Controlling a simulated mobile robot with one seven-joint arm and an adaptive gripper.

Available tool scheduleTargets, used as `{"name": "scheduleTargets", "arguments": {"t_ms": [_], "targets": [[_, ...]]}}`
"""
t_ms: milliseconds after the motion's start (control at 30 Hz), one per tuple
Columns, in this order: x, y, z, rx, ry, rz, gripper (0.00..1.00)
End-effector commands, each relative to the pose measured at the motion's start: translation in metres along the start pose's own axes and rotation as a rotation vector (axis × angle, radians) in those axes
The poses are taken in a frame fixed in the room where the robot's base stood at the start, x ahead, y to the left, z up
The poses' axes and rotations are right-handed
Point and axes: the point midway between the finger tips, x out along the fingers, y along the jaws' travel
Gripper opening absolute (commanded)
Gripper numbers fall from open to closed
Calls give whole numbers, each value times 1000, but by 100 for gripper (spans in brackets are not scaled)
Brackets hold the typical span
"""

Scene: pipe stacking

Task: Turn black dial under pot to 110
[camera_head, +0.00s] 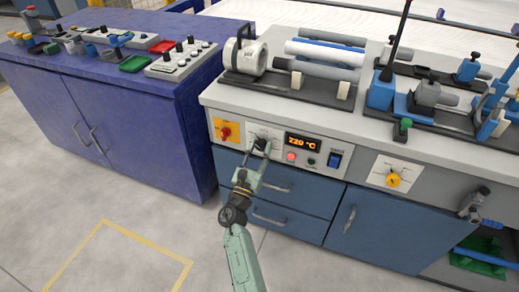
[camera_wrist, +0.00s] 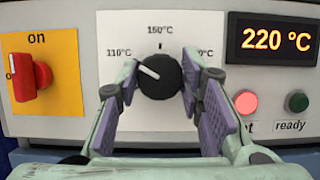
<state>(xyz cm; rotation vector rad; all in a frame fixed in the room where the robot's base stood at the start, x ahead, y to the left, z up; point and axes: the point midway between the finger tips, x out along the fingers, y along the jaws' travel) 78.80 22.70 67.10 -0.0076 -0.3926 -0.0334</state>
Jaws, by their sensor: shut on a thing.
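The black dial (camera_wrist: 160,75) is on the light front panel, at the centre of the wrist view. Its white pointer mark is tilted up and left, toward the 110°C label (camera_wrist: 119,52). The 150°C label (camera_wrist: 160,30) is straight above the dial, and a label at the right is partly covered by my finger. My gripper (camera_wrist: 161,79) is shut on the dial, with purple-padded fingers at its left and right sides. In the head view my gripper (camera_head: 257,158) reaches the panel from below, over the dial (camera_head: 262,144). The orange display (camera_wrist: 273,39) reads 220 °C.
A red switch (camera_wrist: 29,77) on a yellow plate marked "on" is left of the dial. A red light (camera_wrist: 245,102) and a dark green "ready" light (camera_wrist: 296,101) are at the right. A white round device (camera_head: 245,56) and grey pipes (camera_head: 318,69) sit on the worktop above.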

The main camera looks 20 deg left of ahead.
Motion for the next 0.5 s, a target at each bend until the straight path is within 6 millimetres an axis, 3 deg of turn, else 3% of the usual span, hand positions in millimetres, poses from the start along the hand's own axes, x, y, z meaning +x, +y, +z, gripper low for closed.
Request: {"name": "scheduleTargets", "arguments": {"t_ms": [267, 300, 500], "targets": [[0, 0, 1, 0, -1, 0, 6], [0, 0, 1, 1, -1, 0, 37], [0, 0, 0, 1, -1, 0, 50]]}}
